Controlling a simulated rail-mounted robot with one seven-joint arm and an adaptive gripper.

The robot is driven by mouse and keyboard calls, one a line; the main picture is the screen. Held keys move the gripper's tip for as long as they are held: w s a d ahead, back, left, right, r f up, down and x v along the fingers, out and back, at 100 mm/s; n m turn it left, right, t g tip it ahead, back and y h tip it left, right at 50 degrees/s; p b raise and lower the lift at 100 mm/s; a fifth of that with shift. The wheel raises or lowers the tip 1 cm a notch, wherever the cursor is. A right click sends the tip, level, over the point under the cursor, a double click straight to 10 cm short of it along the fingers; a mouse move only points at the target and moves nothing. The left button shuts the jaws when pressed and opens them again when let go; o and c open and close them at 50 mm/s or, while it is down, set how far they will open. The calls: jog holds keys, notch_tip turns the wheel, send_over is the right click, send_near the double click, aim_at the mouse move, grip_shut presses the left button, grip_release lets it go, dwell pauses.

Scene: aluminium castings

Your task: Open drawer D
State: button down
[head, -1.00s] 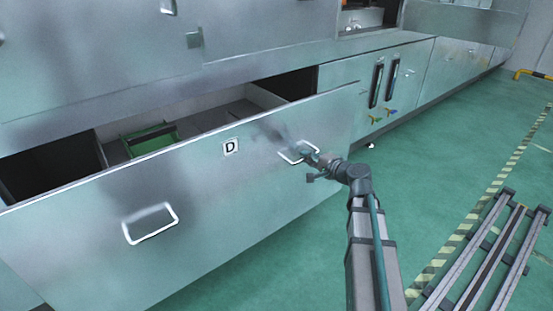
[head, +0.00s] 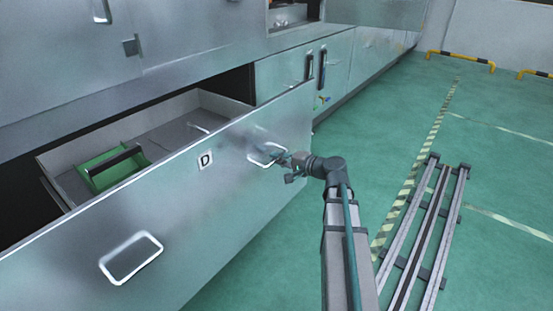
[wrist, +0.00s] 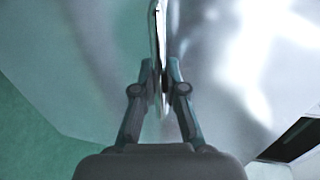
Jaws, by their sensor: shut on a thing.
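Drawer D (head: 222,183) is a wide metal drawer with a "D" label (head: 205,160) on its front. It stands pulled out of the cabinet, its inside showing from above. Its front has two handles, a left handle (head: 132,257) and a right handle (head: 265,154). My gripper (head: 285,160) is at the right handle. In the wrist view my gripper (wrist: 159,80) has its two fingers closed on the handle bar (wrist: 158,50), with the drawer front behind it.
A green tray (head: 112,170) with a dark bar lies inside the drawer. Cabinet doors with dark handles (head: 322,66) are beyond it. Rails (head: 425,235) lie on the green floor at right.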

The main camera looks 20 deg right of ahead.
jog(key=c, duration=1.2)
grip_release()
jog(key=v, duration=1.2)
